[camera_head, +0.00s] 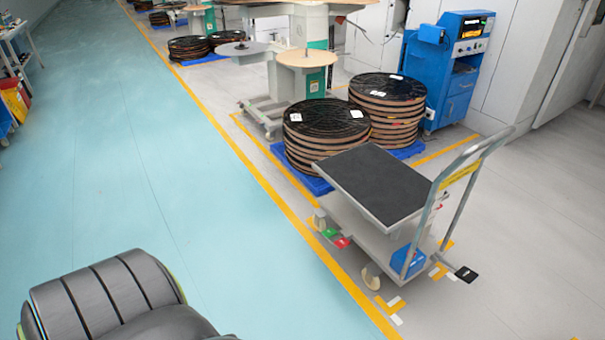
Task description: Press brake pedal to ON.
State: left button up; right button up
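A platform cart with a dark grey top (375,182) and a silver push handle (480,148) stands on the grey floor, right of the yellow line. Low at its near left corner, beside a caster, are a small green pedal (330,233) and a small red pedal (342,243). Any lettering on them is too small to read, and I cannot tell whether either is pressed. Neither of my grippers shows. A dark grey ribbed part at the lower left appears to be mine, well apart from the cart.
Black reels (325,122) are stacked on a blue pallet (316,184) just behind the cart. A blue cabinet (453,75) stands farther back. Yellow and white floor marks (388,306) lie near the cart's front caster. The teal floor (130,150) left of the line is clear.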

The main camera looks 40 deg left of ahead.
aim_at(338, 240)
jog(key=u, duration=1.15)
jog(key=i+l+u, duration=0.4)
jog(key=i, duration=0.4)
jog(key=i+l+u, duration=0.35)
jog(key=i+l, duration=0.35)
jog(key=l, duration=0.1)
